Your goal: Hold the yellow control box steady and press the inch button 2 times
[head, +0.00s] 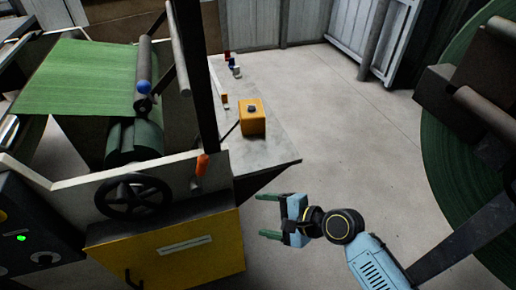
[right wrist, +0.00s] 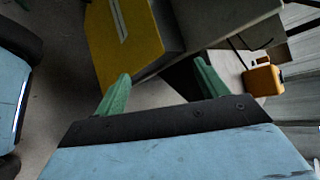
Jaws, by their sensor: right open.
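The yellow control box (head: 252,121) sits on a grey shelf (head: 280,152) beside the machine, with a dark round button (head: 252,107) on its top face. A dark cable runs from its left side. In the right wrist view the box (right wrist: 262,80) shows at the right. My right gripper (head: 265,216) is open and empty, in front of and below the shelf, well apart from the box. Its two green fingers also show in the right wrist view (right wrist: 161,74). My left gripper is not in view.
The machine with green sheet (head: 78,75), black handwheel (head: 132,196) and yellow cabinet (head: 170,254) stands left. A dark post (head: 196,70) rises left of the box. Small items (head: 235,71) lie farther back on the shelf. A large green roll (head: 452,170) stands right; floor between is clear.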

